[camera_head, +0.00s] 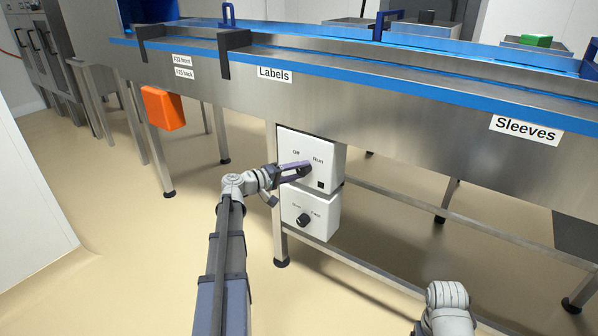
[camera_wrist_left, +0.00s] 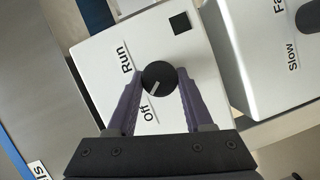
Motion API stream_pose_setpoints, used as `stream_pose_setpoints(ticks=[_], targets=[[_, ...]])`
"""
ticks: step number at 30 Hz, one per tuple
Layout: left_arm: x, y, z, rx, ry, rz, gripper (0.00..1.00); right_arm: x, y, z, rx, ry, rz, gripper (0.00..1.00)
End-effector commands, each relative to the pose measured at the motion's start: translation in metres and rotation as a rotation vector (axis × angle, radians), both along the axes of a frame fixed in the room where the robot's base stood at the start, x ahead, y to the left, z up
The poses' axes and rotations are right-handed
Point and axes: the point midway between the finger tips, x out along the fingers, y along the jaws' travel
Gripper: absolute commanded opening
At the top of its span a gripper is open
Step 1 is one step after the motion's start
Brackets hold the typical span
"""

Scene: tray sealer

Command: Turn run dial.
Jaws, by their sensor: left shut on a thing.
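The run dial is a round black knob with a pale pointer mark on a white control box (camera_head: 325,155), whose labels read Off and Run. In the left wrist view the knob (camera_wrist_left: 159,77) sits between the purple fingers of my left gripper (camera_wrist_left: 159,80), with its mark towards Off. In the head view my left gripper (camera_head: 302,170) reaches the box from the left, shut on the knob and largely hiding it. My right gripper does not show; only a grey part of my right arm is at the bottom.
A lower white box (camera_head: 318,222) with a Slow/Fast knob (camera_head: 304,220) hangs just below. The steel conveyor (camera_head: 400,115) with a blue edge runs above. An orange box (camera_head: 162,108) is on the left. A table leg (camera_head: 280,240) stands beside the boxes.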

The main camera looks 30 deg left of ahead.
Motion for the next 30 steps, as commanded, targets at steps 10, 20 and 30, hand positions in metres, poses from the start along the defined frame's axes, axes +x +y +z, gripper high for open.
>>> stream_pose_setpoints(ticks=[10, 20, 30], targets=[[0.000, 0.000, 0.000, 0.001, 0.000, 0.000, 0.81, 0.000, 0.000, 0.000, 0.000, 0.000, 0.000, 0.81], [-0.011, 0.005, 0.002, 0.000, 0.000, 0.002, 0.81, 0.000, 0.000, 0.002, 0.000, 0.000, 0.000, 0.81], [-0.058, 0.028, 0.008, 0.000, 0.000, 0.002, 0.81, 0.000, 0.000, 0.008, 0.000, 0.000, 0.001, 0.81]])
